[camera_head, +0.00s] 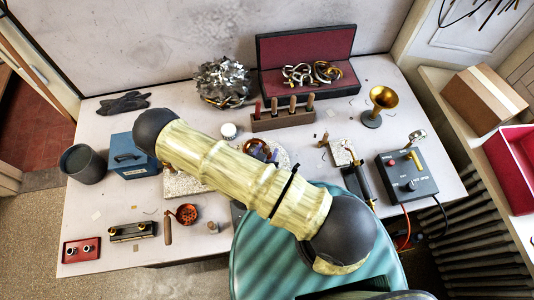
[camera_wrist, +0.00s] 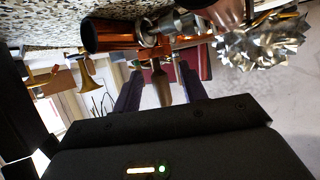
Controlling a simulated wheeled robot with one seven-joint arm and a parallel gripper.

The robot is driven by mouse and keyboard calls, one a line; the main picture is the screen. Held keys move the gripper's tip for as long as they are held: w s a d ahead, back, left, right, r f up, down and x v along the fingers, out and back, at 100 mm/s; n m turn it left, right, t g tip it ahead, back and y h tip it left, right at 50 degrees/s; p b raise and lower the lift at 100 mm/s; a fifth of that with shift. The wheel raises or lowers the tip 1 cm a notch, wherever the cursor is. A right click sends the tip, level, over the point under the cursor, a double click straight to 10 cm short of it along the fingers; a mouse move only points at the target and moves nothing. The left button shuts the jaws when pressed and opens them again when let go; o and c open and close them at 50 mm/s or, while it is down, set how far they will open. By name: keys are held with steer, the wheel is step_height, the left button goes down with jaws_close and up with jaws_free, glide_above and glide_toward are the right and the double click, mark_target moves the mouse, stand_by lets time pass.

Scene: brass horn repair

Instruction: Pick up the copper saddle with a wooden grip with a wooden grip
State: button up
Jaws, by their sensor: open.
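In the wrist view, my gripper (camera_wrist: 160,88) is open, with its two dark fingers reaching away from the camera. A brown, wood-coloured grip (camera_wrist: 163,88) shows between the fingers and looks joined to an orange-copper piece (camera_wrist: 172,52) above it in the picture; this looks like the copper saddle. Whether the fingers touch the grip I cannot tell. A shiny copper cylinder (camera_wrist: 115,37) and silver metal parts lie close by. In the head view, my arm hides the gripper and much of the work spot; a copper-coloured part (camera_head: 260,149) shows just behind the arm.
On the table stand a tool rack (camera_head: 283,120), an open red-lined case (camera_head: 308,77), a metal shavings heap (camera_head: 223,82), a brass bell (camera_head: 381,103), a control box (camera_head: 407,174) and a blue box (camera_head: 131,155). The front left holds small tools.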

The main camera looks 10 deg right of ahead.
steer(key=shift+w+d+f, duration=0.15)
steer(key=shift+w+d, duration=0.05)
steer(key=shift+w, duration=0.1)
jaws_close()
stand_by(0.5)
step_height(320, 180, up, 10)
steer(key=shift+r, duration=0.1)
stand_by(0.4)
steer(key=shift+a, duration=0.1)
stand_by(0.4)
